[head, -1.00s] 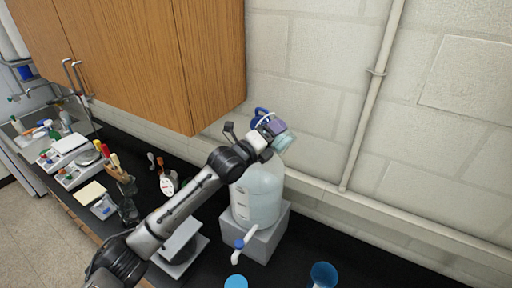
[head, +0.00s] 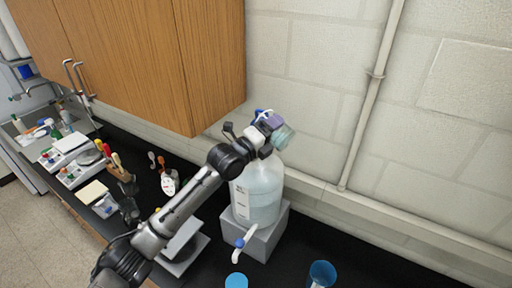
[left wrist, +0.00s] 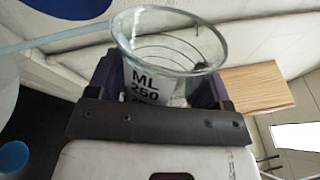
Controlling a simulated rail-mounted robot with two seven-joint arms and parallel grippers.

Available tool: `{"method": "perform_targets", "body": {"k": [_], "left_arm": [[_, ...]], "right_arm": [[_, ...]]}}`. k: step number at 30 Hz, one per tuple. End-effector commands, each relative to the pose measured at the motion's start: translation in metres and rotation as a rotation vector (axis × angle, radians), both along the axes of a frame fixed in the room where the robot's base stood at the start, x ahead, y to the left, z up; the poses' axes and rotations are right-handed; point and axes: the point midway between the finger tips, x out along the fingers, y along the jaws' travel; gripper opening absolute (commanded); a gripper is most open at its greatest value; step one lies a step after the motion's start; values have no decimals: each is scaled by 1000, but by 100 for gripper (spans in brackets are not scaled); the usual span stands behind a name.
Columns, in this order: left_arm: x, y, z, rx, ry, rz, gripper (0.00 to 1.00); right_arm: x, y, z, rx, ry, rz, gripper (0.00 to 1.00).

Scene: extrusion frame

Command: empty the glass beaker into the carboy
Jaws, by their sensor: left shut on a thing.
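My left gripper (head: 272,128) is shut on the glass beaker (head: 284,137), above the carboy's top. The beaker is tilted on its side in the head view. In the left wrist view the clear beaker (left wrist: 168,48) sits between the purple jaws, its "ML 250" print showing; I make out no clear liquid in it. The carboy (head: 258,192) is large and translucent, with a pale liquid in its lower part, and stands upright on a grey block (head: 262,240). Its mouth is hidden behind my gripper and arm. My right gripper is not in view.
A white spigot with a blue knob (head: 239,243) sticks out from the carboy's front. A blue cup (head: 322,272) and a blue round top (head: 236,281) stand near the front. The wooden cupboard (head: 160,60) hangs close at the left; the black bench is clear at the right.

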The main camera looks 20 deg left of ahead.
Motion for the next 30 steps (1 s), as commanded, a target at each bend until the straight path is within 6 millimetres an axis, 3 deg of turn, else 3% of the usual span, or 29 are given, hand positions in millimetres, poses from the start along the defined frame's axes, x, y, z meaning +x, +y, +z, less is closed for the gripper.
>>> {"method": "perform_targets", "body": {"k": [30], "left_arm": [[5,11,45,-111,51,1,48]], "right_arm": [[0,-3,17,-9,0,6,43]]}}
